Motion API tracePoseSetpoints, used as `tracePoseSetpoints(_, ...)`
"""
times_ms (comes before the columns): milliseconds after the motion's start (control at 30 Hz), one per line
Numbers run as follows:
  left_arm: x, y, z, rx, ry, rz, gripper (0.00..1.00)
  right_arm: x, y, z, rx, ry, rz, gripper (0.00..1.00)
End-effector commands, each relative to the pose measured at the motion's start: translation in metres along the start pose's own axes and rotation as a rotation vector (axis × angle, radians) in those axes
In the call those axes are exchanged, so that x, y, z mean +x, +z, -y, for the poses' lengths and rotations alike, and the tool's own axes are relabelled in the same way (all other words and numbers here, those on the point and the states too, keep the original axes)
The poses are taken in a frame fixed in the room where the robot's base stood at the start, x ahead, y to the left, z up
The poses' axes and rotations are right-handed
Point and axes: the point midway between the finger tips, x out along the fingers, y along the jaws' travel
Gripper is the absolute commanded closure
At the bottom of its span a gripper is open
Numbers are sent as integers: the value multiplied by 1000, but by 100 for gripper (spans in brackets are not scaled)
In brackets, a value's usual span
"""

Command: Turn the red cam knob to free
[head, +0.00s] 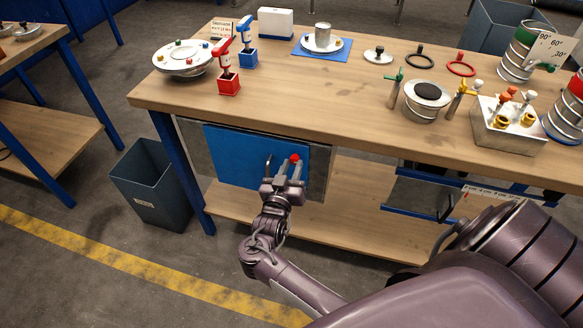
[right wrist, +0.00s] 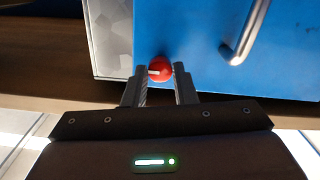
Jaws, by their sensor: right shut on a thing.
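The red cam knob (head: 295,158) sits on the blue drawer front (head: 235,153) below the tabletop, near its right edge. In the right wrist view the red cam knob (right wrist: 160,69) is round, with a light mark across its face. My right gripper (head: 290,170) has its two fingers around the knob; in the right wrist view the gripper (right wrist: 160,80) is shut on it, one finger on each side. A metal bar handle (right wrist: 248,32) is on the blue front beside the knob. My left gripper is not in view.
The wooden workbench (head: 180,100) carries several fixtures and parts along its top. A dark bin (head: 150,187) stands on the floor left of the bench's blue leg. A lower wooden shelf (head: 350,215) runs below the drawer.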

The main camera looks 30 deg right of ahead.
Motion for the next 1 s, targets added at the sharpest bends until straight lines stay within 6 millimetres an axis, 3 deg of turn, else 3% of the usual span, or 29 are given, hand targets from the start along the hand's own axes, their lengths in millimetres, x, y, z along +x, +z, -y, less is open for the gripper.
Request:
tracePoseSetpoints(433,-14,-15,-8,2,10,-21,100,1,-3,-1,-127,1,0,98)
tracePoseSetpoints(1000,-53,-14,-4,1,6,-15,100,2,-5,-2,-642,3,-1,98)
